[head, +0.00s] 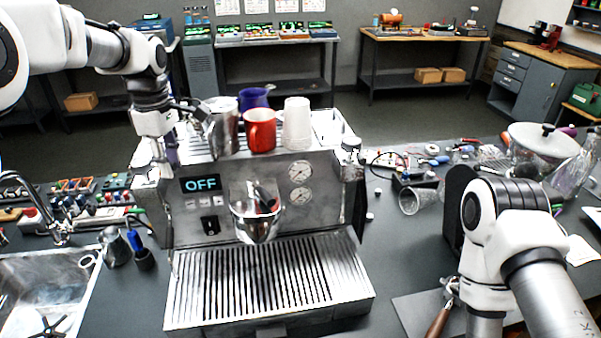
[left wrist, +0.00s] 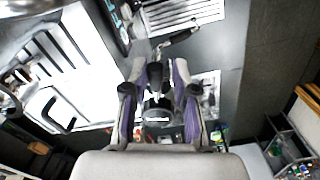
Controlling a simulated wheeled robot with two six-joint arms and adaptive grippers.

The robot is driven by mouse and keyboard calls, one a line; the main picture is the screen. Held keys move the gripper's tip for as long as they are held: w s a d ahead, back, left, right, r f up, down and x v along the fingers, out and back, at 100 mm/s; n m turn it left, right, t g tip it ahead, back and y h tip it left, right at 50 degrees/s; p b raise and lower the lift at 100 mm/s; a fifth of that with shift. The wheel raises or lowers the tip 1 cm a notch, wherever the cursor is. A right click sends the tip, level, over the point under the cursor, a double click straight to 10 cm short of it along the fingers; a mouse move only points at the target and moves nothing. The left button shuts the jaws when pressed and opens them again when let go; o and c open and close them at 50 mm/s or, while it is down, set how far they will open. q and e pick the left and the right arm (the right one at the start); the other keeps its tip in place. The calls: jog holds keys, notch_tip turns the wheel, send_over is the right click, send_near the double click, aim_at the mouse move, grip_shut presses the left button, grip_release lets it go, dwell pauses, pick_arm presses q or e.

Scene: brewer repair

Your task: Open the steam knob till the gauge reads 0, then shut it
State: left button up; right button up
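The espresso machine (head: 265,180) stands in the middle of the counter, and its display (head: 201,184) reads OFF. Two round gauges sit on its front, an upper one (head: 299,172) and a lower one (head: 299,197); their needles are too small to read. My left gripper (head: 172,155) points down by the machine's upper left side. In the left wrist view its purple-padded fingers (left wrist: 160,75) are apart, with a dark knob-like part (left wrist: 155,76) between them. I cannot tell whether they touch it. The steam knob is not clearly visible in the head view. My right gripper is out of view.
A sink (head: 45,290) lies left. Glassware and small parts clutter the right counter.

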pick_arm(q)
jog(key=s+a+m, duration=0.5)
jog(key=s+m, duration=0.1)
jog(key=m, duration=0.8)
jog(key=shift+s+m, duration=0.2)
jog(key=shift+m, duration=0.1)
jog(key=o, duration=0.4)
notch_tip(320, 180, up, 7)
dwell(0.9)
